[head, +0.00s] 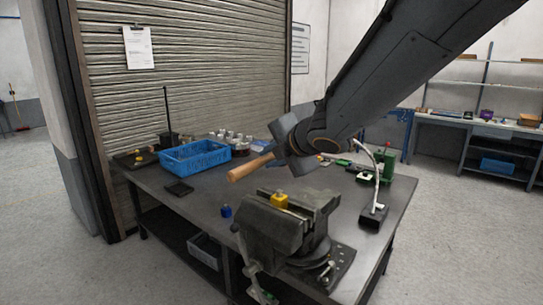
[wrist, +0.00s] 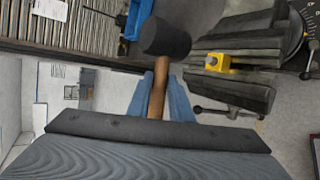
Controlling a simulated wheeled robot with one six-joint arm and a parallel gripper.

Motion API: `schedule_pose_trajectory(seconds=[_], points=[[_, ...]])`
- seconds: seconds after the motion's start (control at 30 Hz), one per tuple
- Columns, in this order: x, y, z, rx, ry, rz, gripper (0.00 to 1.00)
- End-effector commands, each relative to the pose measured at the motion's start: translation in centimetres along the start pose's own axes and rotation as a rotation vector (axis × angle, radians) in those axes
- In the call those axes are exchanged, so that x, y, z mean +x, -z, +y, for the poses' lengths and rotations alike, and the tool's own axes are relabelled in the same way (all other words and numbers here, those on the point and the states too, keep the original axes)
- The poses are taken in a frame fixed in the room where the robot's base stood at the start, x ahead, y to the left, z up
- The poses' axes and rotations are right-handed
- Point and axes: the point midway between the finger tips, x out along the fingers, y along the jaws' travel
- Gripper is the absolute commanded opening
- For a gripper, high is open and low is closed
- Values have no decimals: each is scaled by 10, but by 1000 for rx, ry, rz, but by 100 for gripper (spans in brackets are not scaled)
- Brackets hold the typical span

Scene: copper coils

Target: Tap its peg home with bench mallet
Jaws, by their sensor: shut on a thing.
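The bench mallet has a dark cylindrical head (wrist: 166,38) and a wooden handle (wrist: 157,92). My gripper (wrist: 160,100) is shut on the handle, with a blue finger on each side. In the head view the handle (head: 249,168) sticks out to the left of my gripper (head: 287,152), above the bench; I cannot clearly make out the mallet head there. A yellow block (head: 280,200) sits in the jaws of a dark vise (head: 276,226), below and near my gripper. In the wrist view the yellow block (wrist: 219,63) is right of the mallet head, with a small round feature on it; I cannot tell how far a peg stands out.
The vise stands at the front of the dark workbench (head: 205,196). A blue crate (head: 195,155), a small blue object (head: 226,211) and a flat dark item (head: 179,188) are to the left. A lamp-like stand (head: 375,212) and green equipment (head: 387,164) are to the right.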

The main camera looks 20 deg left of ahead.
Motion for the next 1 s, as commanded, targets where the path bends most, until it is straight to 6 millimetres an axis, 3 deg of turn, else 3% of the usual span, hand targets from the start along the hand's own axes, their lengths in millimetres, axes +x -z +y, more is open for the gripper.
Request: schedule_pose_trajectory(seconds=[0.5,1.0], points=[[22,11,-33,-3,-2,3,0],[24,13,-36,-3,-3,4,0]])
